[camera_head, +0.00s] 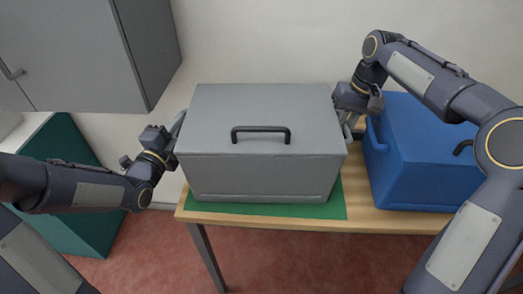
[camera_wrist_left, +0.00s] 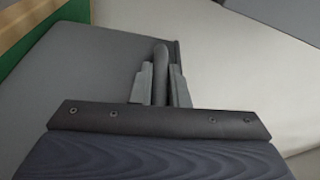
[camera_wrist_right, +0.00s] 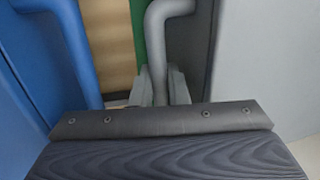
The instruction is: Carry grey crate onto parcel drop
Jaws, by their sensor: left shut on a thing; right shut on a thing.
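The grey crate (camera_head: 262,170), a closed box with a dark handle on its lid, is over the green parcel drop mat (camera_head: 335,205) on the wooden table. I cannot tell whether its underside touches the mat. My left gripper (camera_head: 176,128) is at the crate's left side; in the left wrist view its fingers (camera_wrist_left: 158,85) are shut around a grey side handle (camera_wrist_left: 161,60). My right gripper (camera_head: 348,120) is at the crate's right side; in the right wrist view its fingers (camera_wrist_right: 163,88) are shut on the other grey side handle (camera_wrist_right: 157,45).
A blue crate (camera_head: 415,165) stands on the table (camera_head: 375,222) just right of the grey crate, close to my right gripper. A grey cabinet (camera_head: 75,50) hangs at the upper left. A teal cabinet (camera_head: 75,225) stands at the lower left.

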